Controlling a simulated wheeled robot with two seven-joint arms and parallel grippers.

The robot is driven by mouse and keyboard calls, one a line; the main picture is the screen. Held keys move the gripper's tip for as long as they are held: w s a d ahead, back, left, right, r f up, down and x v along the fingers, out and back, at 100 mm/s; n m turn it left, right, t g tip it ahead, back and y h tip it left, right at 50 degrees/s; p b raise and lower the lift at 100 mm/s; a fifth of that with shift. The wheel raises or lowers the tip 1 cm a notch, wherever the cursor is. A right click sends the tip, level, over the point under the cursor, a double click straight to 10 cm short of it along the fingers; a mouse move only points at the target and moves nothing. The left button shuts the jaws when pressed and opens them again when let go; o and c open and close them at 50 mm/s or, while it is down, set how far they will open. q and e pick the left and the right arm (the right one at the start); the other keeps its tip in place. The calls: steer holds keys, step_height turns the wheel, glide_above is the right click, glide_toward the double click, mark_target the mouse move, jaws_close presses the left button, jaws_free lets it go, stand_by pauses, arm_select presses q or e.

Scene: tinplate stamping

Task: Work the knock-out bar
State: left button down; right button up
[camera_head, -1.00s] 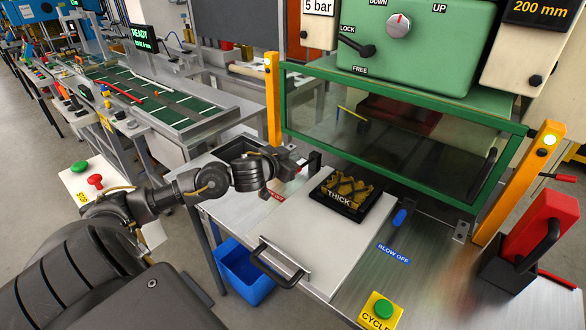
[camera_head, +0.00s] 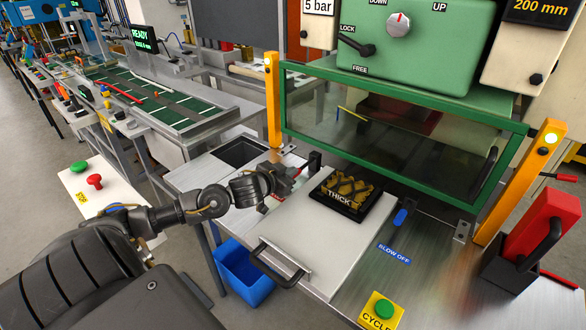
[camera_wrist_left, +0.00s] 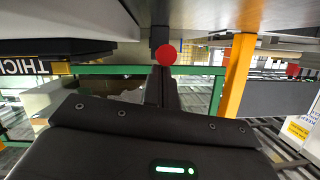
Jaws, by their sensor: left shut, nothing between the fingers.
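A black upright post (camera_head: 314,162) stands at the press's left front, with a small red tip (camera_head: 300,170) beside it; I take this to be the knock-out bar. My left gripper (camera_head: 294,177) is shut and empty, right by the red tip. In the left wrist view, a round red knob (camera_wrist_left: 166,55) on a black mount (camera_wrist_left: 159,36) appears just beyond the shut fingers (camera_wrist_left: 162,82). I cannot tell whether they touch. My right gripper is not in view.
A black tray marked THICK (camera_head: 347,192) sits on a pale plate with a black handle (camera_head: 277,268). A green-framed clear guard (camera_head: 400,147) stands behind, between yellow posts (camera_head: 272,100). A blue bin (camera_head: 243,273) is below the table. A green CYCLE button (camera_head: 383,308) is at front.

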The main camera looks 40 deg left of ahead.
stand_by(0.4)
arm_select(q)
steer(key=shift+r, duration=0.15)
step_height(320, 180, up, 5)
steer(key=p, duration=0.6)
steer(key=s+d+b, duration=0.1)
steer(key=s+b, duration=0.1)
steer(key=s, duration=0.8)
steer(key=shift+d+r+b, duration=0.25)
steer(key=shift+r+b, duration=0.1)
steer(key=shift+r, duration=0.1)
steer(key=shift+w, duration=0.1)
